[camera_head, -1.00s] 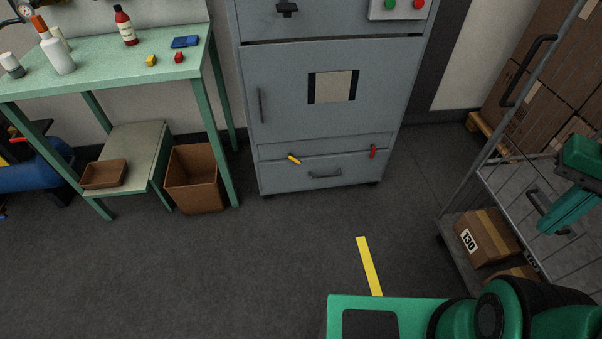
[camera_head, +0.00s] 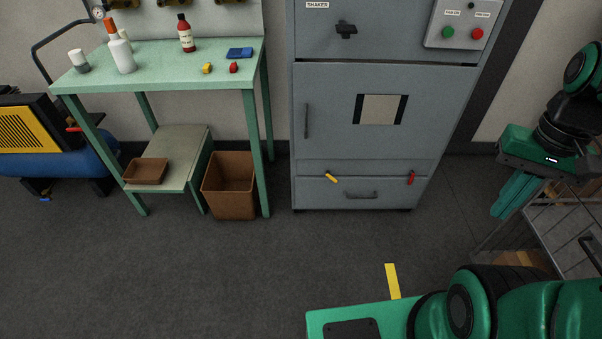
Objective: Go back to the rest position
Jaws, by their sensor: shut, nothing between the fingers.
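My gripper (camera_head: 513,196) is at the right of the head view, with its green fingers pointing down and to the left. The fingers are shut together with nothing between them. It hangs in the air in front of the wire cart and to the right of the grey cabinet (camera_head: 325,133). My arm's green links show at the right edge and the bottom right. The arm's middle part runs out of the picture.
A wire cart (camera_head: 574,222) stands at the right, partly behind my gripper. A green table (camera_head: 150,68) with bottles is at the left, with a brown bin (camera_head: 229,187) below its right side. A blue compressor (camera_head: 75,165) is at far left.

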